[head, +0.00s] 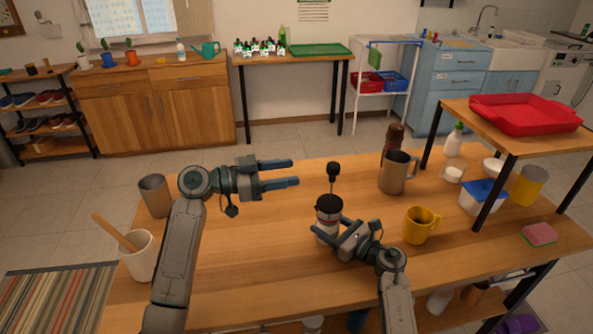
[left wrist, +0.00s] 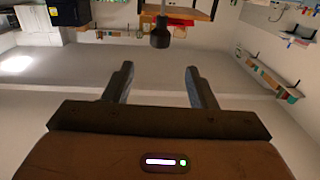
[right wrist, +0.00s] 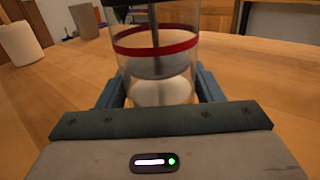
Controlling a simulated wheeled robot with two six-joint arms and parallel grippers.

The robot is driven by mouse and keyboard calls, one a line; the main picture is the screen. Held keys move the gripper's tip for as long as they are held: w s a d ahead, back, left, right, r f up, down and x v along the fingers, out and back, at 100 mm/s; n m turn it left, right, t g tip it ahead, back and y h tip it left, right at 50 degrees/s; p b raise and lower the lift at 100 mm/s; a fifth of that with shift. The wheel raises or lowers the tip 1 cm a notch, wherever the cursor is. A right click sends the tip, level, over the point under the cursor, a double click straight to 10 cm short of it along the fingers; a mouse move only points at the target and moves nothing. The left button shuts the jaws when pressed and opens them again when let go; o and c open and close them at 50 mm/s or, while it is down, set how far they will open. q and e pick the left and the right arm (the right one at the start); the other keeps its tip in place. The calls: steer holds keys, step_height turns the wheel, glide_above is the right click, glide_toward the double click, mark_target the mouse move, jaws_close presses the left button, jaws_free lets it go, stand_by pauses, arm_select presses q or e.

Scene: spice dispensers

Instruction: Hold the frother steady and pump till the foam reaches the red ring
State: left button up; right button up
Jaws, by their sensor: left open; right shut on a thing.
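The frother (head: 328,208) stands upright on the table, a clear cylinder with a dark lid. Its black knob (head: 333,170) is high on a thin rod. In the right wrist view the red ring (right wrist: 130,50) circles the glass, with a grey plunger disc (right wrist: 158,67) just below it and white milk or foam (right wrist: 162,92) lower down, below the ring. My right gripper (head: 327,231) is shut on the lower glass. My left gripper (head: 296,172) is open and empty, left of the knob at about its height. The knob (left wrist: 160,36) shows beyond its fingertips in the left wrist view.
A metal pitcher (head: 394,176), a brown bottle (head: 391,140) and a yellow mug (head: 417,228) stand right of the frother. A raised shelf with a red tray (head: 526,113) is at right.

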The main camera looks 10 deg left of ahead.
arm_select(q)
steer(key=shift+r, duration=0.1)
steer(key=c, duration=0.3)
step_height(320, 180, up, 3)
steer(key=shift+w+f+m+g+y, duration=0.1)
steer(key=shift+m+g+y, duration=0.2)
steer(key=shift+g, duration=0.1)
steer(key=c, duration=0.8)
steer(key=shift+g+y, duration=0.4)
steer(key=shift+y, duration=0.3)
steer(key=r, duration=0.5)
steer(key=shift+a, duration=0.2)
jaws_close()
steer(key=w+d+f, duration=0.3)
steer(key=d+f, duration=0.2)
steer(key=d, duration=0.4)
steer(key=shift+f, duration=0.2)
